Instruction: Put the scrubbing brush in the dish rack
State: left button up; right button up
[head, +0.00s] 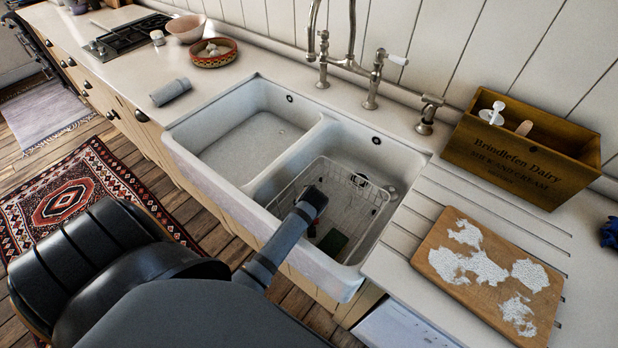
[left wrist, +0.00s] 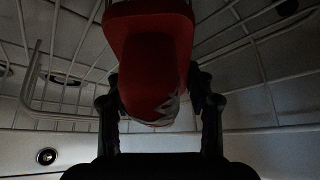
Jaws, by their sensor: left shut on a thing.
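The wire dish rack (head: 283,203) stands in the right basin of the white double sink. My left gripper (head: 313,208) reaches down into it, below the basin rim. In the left wrist view my left gripper (left wrist: 159,100) is shut on a red thing, seemingly the scrubbing brush (left wrist: 148,65), with a finger on each side. A greyish patch shows at its lower edge. Rack wires (left wrist: 60,114) surround it on both sides. In the head view my gripper mostly hides the brush; I cannot tell whether it touches the rack floor. My right gripper is not in view.
A dark green item (head: 333,241) lies inside the rack. The left basin (head: 250,137) is empty. Taps (head: 371,92) stand behind the sink. A floury wooden board (head: 440,262) and a wooden crate (head: 560,165) are on the right. A grey roll (head: 170,92) lies left.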

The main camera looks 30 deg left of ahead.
pick_arm(q)
jog(key=shift+f, duration=0.15)
jog(key=o, duration=1.2)
jog(key=shift+o, duration=0.2)
jog(key=shift+r, duration=0.2)
jog(key=v, duration=0.7)
jog(key=shift+d+r, duration=0.1)
